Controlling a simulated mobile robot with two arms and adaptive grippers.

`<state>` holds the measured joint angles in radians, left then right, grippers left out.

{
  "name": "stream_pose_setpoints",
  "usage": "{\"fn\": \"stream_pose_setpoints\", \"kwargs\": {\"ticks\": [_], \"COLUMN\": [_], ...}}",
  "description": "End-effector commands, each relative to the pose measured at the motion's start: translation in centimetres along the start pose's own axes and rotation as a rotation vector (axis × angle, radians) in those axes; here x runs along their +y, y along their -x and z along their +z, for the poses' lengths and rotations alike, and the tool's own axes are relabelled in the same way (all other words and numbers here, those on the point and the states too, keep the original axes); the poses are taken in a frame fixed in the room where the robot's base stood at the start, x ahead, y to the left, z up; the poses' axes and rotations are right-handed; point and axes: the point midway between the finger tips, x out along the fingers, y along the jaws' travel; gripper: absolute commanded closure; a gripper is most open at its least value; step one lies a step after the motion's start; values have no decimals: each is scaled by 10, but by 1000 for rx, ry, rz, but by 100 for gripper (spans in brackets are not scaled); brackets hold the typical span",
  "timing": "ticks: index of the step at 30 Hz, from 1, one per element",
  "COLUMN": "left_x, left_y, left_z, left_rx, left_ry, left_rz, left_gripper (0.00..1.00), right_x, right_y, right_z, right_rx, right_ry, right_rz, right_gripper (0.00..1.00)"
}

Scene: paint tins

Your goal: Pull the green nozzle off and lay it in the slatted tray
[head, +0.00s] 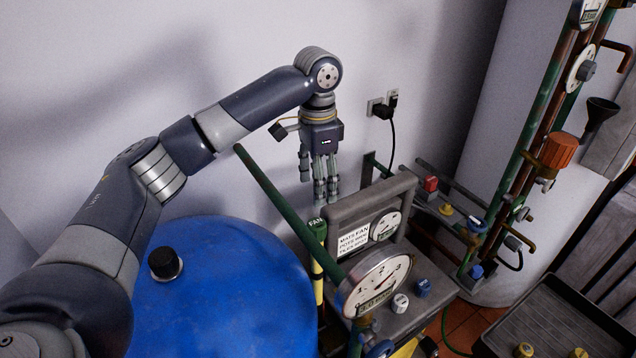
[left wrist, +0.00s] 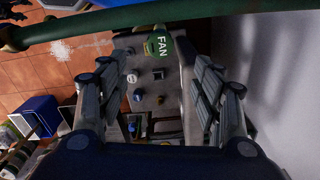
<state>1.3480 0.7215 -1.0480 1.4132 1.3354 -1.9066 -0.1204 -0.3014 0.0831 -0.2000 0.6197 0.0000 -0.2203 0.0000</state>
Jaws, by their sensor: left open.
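A green piece labelled FAN (head: 317,228) tops a yellow upright beside the blue drum. It also shows in the left wrist view (left wrist: 160,44), beyond the fingers. I cannot tell whether it is the green nozzle; no other clear nozzle shows. A dark ribbed tray (head: 552,318), apparently the slatted tray, lies at the lower right, partly cut off by the picture edge. My left gripper (head: 327,194) points down, open and empty, above and behind the grey gauge case. Its spread fingers show in the left wrist view (left wrist: 150,78). My right gripper is not in view.
A blue drum (head: 225,285) fills the lower left. A green pipe (head: 285,205) slants down towards a round gauge (head: 376,283). The grey case (head: 372,205) and a panel with coloured knobs stand below my gripper. Pipes and valves line the right.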

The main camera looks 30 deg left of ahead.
Motion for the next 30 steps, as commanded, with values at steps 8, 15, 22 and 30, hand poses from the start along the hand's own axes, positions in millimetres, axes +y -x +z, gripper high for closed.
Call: {"fn": "stream_pose_setpoints", "kwargs": {"ticks": [8, 15, 22, 30], "left_x": [0, 0, 0, 0], "left_y": [-31, -75, -101, -108], "left_z": [1, 2, 1, 0], "left_rx": [-5, -5, -1, 0], "left_ry": [0, 0, 0, 0], "left_rz": [1, 2, 0, -1], "left_gripper": [40, 40, 40, 40], "right_x": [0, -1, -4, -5], "right_y": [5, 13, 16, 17], "right_z": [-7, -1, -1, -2], "right_rx": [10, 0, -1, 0], "right_ry": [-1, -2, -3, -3], "right_rz": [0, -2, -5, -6], "right_gripper": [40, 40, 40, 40]}}
